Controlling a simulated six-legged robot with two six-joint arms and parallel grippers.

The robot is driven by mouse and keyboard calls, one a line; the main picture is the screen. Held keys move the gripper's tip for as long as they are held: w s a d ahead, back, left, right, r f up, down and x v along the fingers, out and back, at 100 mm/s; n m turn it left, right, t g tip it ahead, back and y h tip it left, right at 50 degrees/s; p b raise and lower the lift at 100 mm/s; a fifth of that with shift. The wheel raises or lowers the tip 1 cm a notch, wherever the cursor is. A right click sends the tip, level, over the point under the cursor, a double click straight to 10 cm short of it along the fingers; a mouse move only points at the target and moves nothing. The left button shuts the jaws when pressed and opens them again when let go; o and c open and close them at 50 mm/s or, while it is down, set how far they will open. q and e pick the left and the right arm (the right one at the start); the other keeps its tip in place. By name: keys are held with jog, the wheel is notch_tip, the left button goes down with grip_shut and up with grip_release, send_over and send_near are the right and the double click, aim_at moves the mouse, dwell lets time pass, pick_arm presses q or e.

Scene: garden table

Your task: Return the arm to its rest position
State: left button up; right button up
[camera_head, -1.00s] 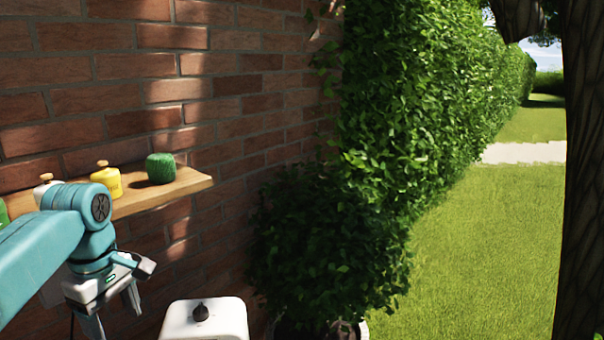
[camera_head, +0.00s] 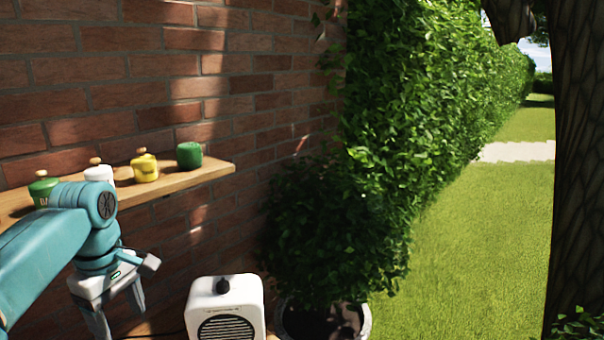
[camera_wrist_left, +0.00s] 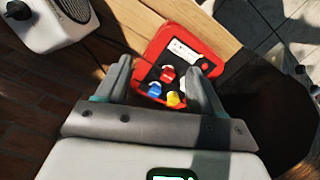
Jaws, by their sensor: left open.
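My left arm (camera_head: 45,240) comes in from the left in the head view, in front of the wall shelf. My left gripper (camera_head: 122,322) points down below the shelf, its fingers apart and nothing seen between them. In the left wrist view my left gripper (camera_wrist_left: 162,75) is open, fingers spread. Beyond its fingertips lies a red box (camera_wrist_left: 190,55) with a dark panel and small red, blue and yellow parts, on a wooden surface (camera_wrist_left: 205,18). The gap between fingers and box is hard to judge. My right gripper is not in view.
A white speaker-like box (camera_head: 226,308) stands right of my gripper, near a potted bush (camera_head: 330,240).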

pick_arm(q)
jog(key=d+f+m+h, duration=0.1)
jog(key=d+f+m, duration=0.4)
jog(key=f, duration=0.9)
jog(key=d+f+m+h, duration=0.25)
jog(key=d+f, duration=0.35)
jog(key=f, duration=0.9)
jog(key=s+d+f+m, duration=0.2)
jog(key=s+d+f, duration=0.2)
jog(key=s+f, duration=0.3)
jog(key=s+d+f+m, duration=0.3)
jog(key=s+f, duration=0.4)
jog(key=s, duration=0.7)
jog(key=shift+s+d+f, duration=0.15)
jog(key=shift+s+d, duration=0.1)
jog(key=shift+d, duration=0.15)
jog(key=shift+h, duration=0.25)
jog(key=c, duration=0.5)
jog(key=shift+o, duration=0.2)
jog(key=shift+a+t, duration=0.15)
jog(key=shift+t, duration=0.15)
